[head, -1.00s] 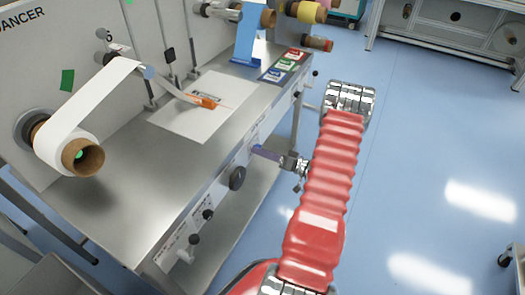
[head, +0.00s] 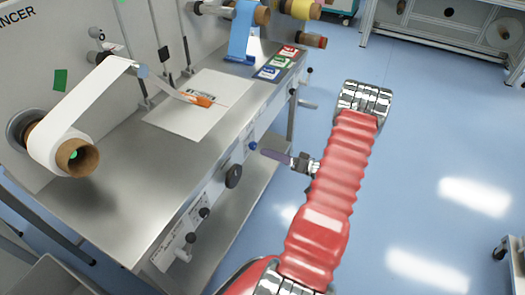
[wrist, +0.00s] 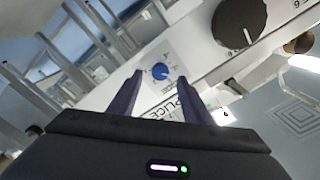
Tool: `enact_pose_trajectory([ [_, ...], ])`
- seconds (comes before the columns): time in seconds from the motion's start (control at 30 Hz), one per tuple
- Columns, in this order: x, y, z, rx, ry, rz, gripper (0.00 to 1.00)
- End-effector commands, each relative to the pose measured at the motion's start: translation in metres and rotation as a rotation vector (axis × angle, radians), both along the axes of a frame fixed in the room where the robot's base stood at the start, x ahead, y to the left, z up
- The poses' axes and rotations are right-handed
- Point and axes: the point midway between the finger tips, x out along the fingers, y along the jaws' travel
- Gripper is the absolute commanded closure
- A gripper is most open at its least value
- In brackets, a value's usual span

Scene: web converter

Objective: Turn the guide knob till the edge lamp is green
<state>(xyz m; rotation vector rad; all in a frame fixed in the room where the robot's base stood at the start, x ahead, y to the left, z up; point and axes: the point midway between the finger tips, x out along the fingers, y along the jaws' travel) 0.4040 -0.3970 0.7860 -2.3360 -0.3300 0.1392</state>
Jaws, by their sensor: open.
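A small blue knob (head: 252,146) is on the front panel of the machine bench. I cannot read which one is the guide knob. My gripper (head: 275,156) is open and empty, just off the panel to the right of the blue knob, not touching it. I cannot make out the edge lamp for certain.
A white web roll on a brown core (head: 80,158) is at the left of the bench. A white sheet with an orange-handled tool (head: 203,100) lies on the bench top. Small black knobs (head: 190,238) stick out nearer on the panel.

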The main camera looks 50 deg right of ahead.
Motion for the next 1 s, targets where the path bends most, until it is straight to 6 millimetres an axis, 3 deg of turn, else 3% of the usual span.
enact_pose_trajectory([
  [0.3,-0.05,-0.015,0.0,-0.001,0.0,-0.003,0.56],
  [0.5,-0.071,-0.021,-0.001,0.0,0.001,-0.001,0.56],
  [1.0,-0.076,-0.022,0.0,0.004,0.002,0.001,0.56],
])
